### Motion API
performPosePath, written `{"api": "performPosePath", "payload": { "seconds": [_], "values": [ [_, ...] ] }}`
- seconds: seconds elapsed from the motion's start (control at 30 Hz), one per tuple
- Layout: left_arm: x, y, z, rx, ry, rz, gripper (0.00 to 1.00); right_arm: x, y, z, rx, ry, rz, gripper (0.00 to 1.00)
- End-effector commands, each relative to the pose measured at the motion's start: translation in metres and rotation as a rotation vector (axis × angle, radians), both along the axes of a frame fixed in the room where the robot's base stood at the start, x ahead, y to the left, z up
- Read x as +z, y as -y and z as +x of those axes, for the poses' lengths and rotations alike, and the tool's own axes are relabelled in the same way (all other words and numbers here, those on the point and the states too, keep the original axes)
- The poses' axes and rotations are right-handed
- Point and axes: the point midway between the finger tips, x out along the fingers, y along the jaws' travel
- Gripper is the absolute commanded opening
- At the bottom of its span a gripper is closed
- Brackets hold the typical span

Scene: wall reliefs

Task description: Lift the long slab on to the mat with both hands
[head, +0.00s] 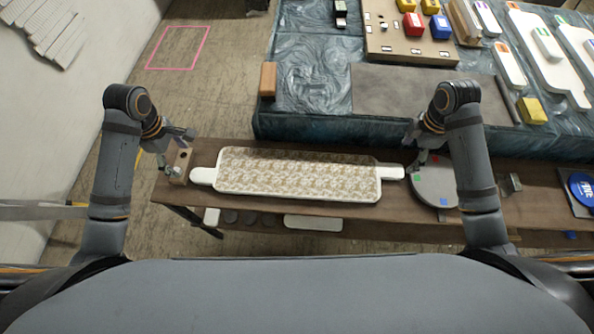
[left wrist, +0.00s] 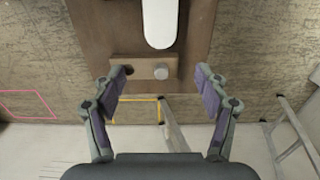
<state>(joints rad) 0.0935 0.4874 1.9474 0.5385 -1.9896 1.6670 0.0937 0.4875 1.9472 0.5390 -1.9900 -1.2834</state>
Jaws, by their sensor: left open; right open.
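The long slab (head: 295,174) is white with a tan patterned face and a pale handle at each end. It lies flat on a brown wooden bench (head: 400,222). Its left handle end (left wrist: 160,22) shows at the top of the left wrist view. My left gripper (head: 178,152) is open and empty, just beyond the left handle; it also shows in the left wrist view (left wrist: 161,84). My right gripper (head: 414,157) is open near the right handle, apart from it as far as I can see. The grey mat (head: 425,88) lies bare on the blue marbled table behind the bench.
A small wooden block with a round peg (left wrist: 145,69) sits at the bench's left end, below my left gripper. A grey disc (head: 437,183) lies by the right handle. A wooden block (head: 268,78) stands left of the mat, a yellow block (head: 532,110) right of it.

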Motion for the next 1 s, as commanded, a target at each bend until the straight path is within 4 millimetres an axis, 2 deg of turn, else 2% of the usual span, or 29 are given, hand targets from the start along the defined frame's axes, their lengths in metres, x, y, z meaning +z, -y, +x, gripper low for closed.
{"api": "performPosePath", "payload": {
  "seconds": [0.3,0.5,0.67,0.93,1.0],
  "values": [
    [-0.058,0.001,-0.001,0.0,-0.007,0.0,0.74,-0.059,-0.001,-0.001,0.0,-0.007,0.0,0.74],
    [-0.085,0.001,-0.001,0.0,-0.006,0.002,0.74,-0.085,-0.001,-0.001,0.001,-0.006,-0.001,0.74],
    [-0.094,0.001,-0.001,-0.002,-0.004,0.001,0.74,-0.094,-0.001,-0.001,0.0,-0.005,-0.003,0.74],
    [-0.095,0.001,-0.001,-0.002,-0.004,0.002,0.74,-0.095,-0.001,-0.001,0.001,-0.004,-0.003,0.74],
    [-0.095,0.001,-0.001,-0.002,-0.004,0.002,0.65,-0.095,-0.001,-0.001,0.001,-0.004,-0.003,0.65]
  ]
}}
